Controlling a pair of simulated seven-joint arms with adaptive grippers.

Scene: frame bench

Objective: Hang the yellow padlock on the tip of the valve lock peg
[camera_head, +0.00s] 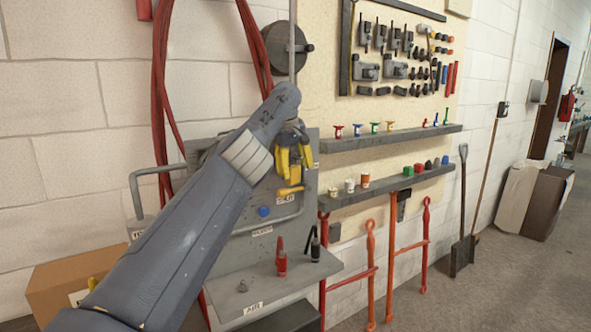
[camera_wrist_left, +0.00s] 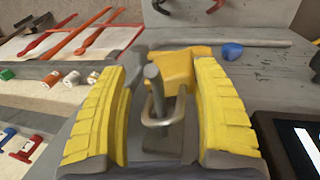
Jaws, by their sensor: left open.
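The yellow padlock (camera_head: 296,174) is on the grey valve panel, just below my left gripper (camera_head: 295,158) in the head view. In the left wrist view the padlock's yellow body (camera_wrist_left: 184,64) lies past the fingers, with its metal shackle toward the camera. The dark grey valve lock peg (camera_wrist_left: 155,88) stands between the fingers, and the shackle appears looped around it. My left gripper (camera_wrist_left: 160,115) is open, with a yellow ribbed finger on each side of the peg and shackle, apart from both. My right gripper is not in view.
A grey ledge (camera_head: 272,279) with red and black pieces juts out lower down. Shelves (camera_head: 390,138) with small coloured parts are to the right.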

